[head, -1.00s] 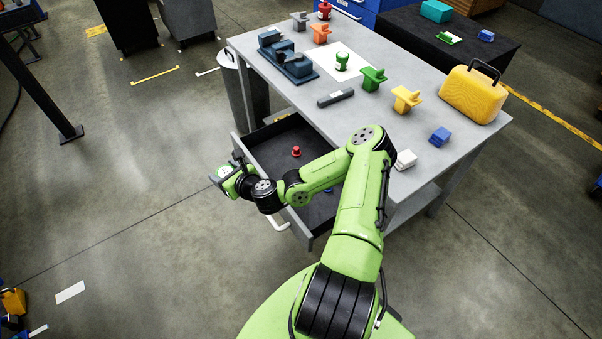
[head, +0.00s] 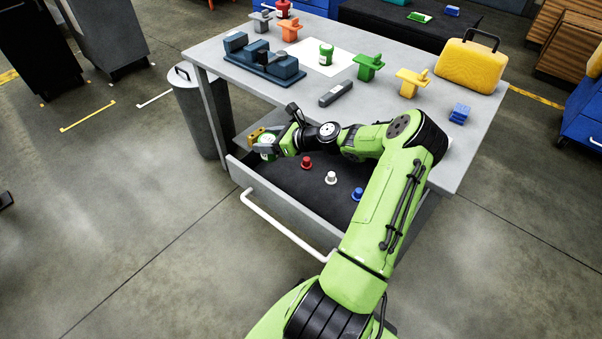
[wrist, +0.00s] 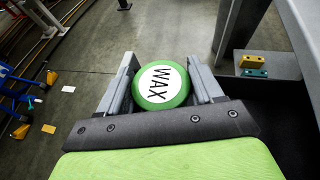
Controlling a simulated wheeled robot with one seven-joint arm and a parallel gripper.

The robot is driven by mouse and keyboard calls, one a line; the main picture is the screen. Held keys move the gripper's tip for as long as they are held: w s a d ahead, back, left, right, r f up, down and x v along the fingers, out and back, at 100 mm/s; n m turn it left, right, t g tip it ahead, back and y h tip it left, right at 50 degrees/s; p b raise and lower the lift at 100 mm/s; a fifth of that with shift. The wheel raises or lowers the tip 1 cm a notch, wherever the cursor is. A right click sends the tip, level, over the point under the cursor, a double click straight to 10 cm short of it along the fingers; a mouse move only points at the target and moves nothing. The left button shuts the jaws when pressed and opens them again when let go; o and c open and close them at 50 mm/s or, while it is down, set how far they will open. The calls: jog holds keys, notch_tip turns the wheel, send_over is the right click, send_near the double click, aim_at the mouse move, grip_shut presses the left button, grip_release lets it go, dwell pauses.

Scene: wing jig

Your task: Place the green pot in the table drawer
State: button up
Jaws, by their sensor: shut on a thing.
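My gripper (wrist: 165,90) is shut on a green pot (wrist: 184,92) whose round lid has a white label reading WAX. In the head view the held pot (head: 267,153) shows partly between the fingers, at the left end of the open table drawer (head: 272,191). Its height over the drawer is hard to tell, and the wrist view shows floor beyond it. The drawer has a dark inside and a pale handle (head: 285,226). Another green pot (head: 326,54) with a white label stands on a white sheet on the table (head: 300,92).
The drawer holds a red peg (head: 307,162), a white peg (head: 331,178) and a blue peg (head: 357,194). A grey bin (head: 197,115) stands left of the table. Yellow and teal blocks (wrist: 253,66) sit on a ledge to the right in the wrist view.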

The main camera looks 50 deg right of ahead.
notch_tip(320, 180, down, 9)
jog(key=b, duration=0.3)
jog(key=shift+s+r, duration=0.1)
jog(key=shift+r, duration=0.25)
jog(key=o, duration=1.1)
jog(key=shift+o, duration=0.2)
jog(key=shift+s+d+r, duration=0.1)
jog(key=shift+s, duration=0.1)
jog(key=p+v, duration=0.3)
jog(key=v, duration=0.8)
jog(key=shift+s+p, duration=0.25)
jog(key=shift+p, duration=0.1)
